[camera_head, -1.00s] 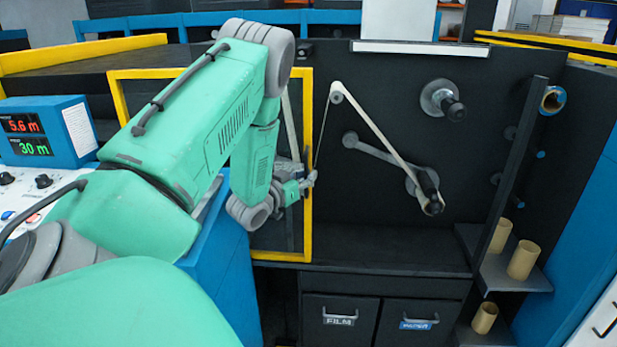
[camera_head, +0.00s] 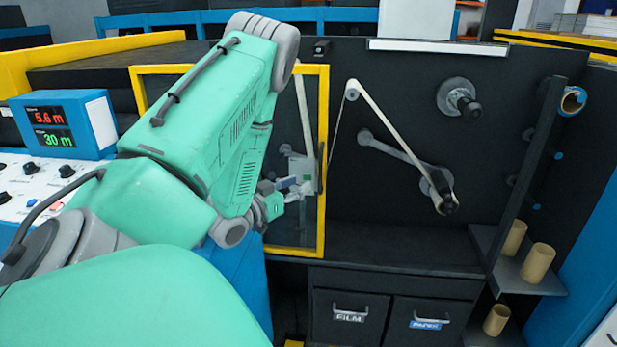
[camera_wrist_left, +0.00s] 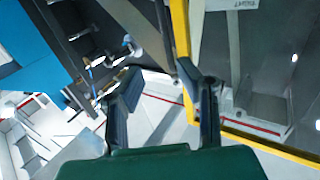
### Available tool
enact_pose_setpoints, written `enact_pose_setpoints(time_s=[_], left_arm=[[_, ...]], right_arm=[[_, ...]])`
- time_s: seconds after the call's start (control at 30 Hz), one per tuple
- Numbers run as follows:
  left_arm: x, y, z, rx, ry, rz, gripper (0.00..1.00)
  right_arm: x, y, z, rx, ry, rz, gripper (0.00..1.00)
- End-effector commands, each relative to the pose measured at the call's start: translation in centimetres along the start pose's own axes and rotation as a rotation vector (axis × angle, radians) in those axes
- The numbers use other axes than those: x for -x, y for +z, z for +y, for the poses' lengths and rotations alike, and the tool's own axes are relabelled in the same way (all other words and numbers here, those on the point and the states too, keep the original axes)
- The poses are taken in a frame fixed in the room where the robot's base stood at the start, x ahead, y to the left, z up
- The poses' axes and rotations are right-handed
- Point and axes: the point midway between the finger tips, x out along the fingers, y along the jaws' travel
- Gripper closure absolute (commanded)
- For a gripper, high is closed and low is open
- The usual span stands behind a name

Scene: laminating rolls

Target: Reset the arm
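My left arm, green and grey, reaches in from the left in the head view. Its gripper (camera_head: 290,190) is small there, in front of the yellow-framed clear door (camera_head: 322,130) at the machine's left side. In the left wrist view the two dark fingers of the left gripper (camera_wrist_left: 160,75) stand apart with nothing between them. The yellow frame (camera_wrist_left: 181,40) passes close to the right finger in that view; I cannot tell whether they touch. My right gripper is not in view.
A blue box with a 5.6 m and 30 m display (camera_head: 66,124) stands at the left. A pale web runs over rollers (camera_head: 352,90) on the black panel. Cardboard cores (camera_head: 538,262) stand on shelves at the right. FILM (camera_head: 349,316) and PAPER (camera_head: 430,323) drawers are below.

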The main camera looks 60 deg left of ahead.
Motion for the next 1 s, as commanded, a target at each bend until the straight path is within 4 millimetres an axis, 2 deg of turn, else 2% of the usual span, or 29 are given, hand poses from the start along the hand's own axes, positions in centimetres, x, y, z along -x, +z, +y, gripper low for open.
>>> enact_pose_setpoints(time_s=[0.1,0.2,0.8,0.93,1.0], left_arm=[[1.1,0.1,-0.1,0.000,-0.001,-0.002,0.69],[1.5,0.2,-0.2,0.002,0.000,-0.001,0.69],[1.5,0.0,0.1,-0.002,0.000,-0.002,0.69],[0.9,1.6,1.6,-0.005,0.009,-0.062,0.69],[0.3,3.8,3.7,-0.011,0.020,-0.151,0.69]], right_arm=[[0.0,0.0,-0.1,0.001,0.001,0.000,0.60],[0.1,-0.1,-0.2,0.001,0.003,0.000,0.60],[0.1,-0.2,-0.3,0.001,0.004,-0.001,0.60],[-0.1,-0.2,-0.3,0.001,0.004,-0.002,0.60],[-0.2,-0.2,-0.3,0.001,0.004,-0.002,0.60]])
